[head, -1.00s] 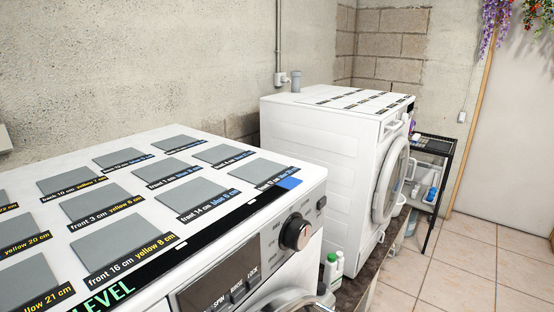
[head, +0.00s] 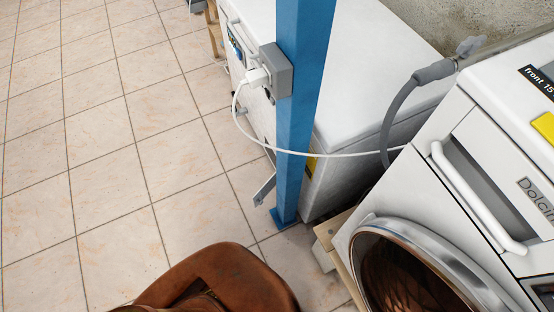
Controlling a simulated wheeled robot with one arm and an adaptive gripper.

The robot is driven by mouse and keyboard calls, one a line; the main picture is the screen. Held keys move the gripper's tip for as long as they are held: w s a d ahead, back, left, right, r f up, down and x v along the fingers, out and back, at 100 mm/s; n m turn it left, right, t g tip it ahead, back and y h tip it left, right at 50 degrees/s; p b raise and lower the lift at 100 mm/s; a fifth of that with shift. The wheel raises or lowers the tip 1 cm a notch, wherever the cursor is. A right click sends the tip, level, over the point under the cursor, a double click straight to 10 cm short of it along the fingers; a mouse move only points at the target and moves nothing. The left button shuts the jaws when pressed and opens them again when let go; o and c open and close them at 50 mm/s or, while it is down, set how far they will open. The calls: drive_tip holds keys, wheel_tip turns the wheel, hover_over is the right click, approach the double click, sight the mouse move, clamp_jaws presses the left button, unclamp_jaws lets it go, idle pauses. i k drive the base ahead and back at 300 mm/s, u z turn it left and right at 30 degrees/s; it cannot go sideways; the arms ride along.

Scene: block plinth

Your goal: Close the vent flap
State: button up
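No vent flap can be clearly made out in the head view. A small grey tilted plate (head: 264,190) sticks out low beside the blue post (head: 300,110), at the front of a white chest-like appliance (head: 365,70). I cannot tell whether this plate is the vent flap. The post hides part of the appliance's front. My gripper is not in view.
A washing machine (head: 466,140) with a round door (head: 410,270) stands at the right. A white cable (head: 330,155) runs from a socket box (head: 272,72) on the post. A brown leather-like object (head: 225,275) is at the bottom. Tiled floor (head: 110,130) is clear at left.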

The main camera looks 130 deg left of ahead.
sight(258, 199)
drive_tip(key=u, duration=4.35)
drive_tip(key=i, duration=0.5)
drive_tip(key=z, duration=1.75)
drive_tip(key=k, duration=1)
drive_tip(key=u, duration=2.15)
